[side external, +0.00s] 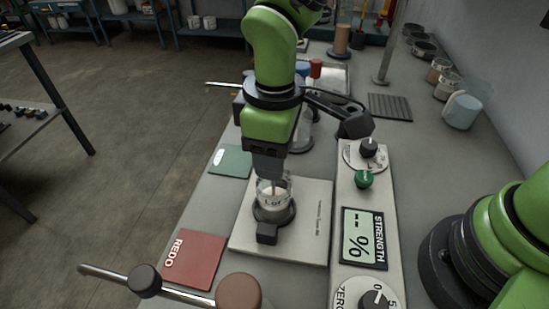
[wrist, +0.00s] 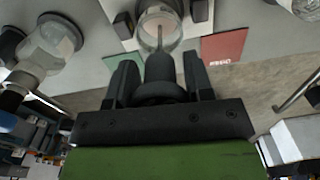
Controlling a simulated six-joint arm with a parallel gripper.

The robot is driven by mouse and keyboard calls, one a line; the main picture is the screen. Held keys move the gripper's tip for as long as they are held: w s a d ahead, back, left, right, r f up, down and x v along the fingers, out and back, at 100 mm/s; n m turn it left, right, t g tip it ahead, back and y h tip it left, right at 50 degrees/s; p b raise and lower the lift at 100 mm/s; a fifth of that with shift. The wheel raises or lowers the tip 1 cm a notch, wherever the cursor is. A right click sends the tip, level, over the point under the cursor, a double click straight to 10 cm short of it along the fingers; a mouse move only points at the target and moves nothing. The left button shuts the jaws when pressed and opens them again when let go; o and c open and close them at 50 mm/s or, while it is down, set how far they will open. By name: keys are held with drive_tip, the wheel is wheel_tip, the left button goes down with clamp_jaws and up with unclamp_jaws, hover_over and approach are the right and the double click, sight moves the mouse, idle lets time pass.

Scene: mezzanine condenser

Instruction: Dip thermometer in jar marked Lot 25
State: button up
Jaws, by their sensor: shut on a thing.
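A clear glass jar (side external: 274,194) with a label reading "Lot" stands upright in a black holder on a pale board; I cannot read its number. It also shows in the wrist view (wrist: 171,39). My gripper (side external: 268,160) is right above this jar, pointing down. In the wrist view, my gripper (wrist: 160,72) is shut on the dark grip of the thermometer (wrist: 159,66). The thermometer's thin stem points down into the jar's mouth and shows inside the glass. I cannot tell how deep its tip sits.
A control panel with a STRENGTH display (side external: 362,238) reading "-- %" stands right of the board. A red REDO card (side external: 193,262) and a green card (side external: 230,162) lie to the left. Another glass vessel (wrist: 48,48) shows at the wrist view's left.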

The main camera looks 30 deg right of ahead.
drive_tip(key=shift+r, duration=3.4)
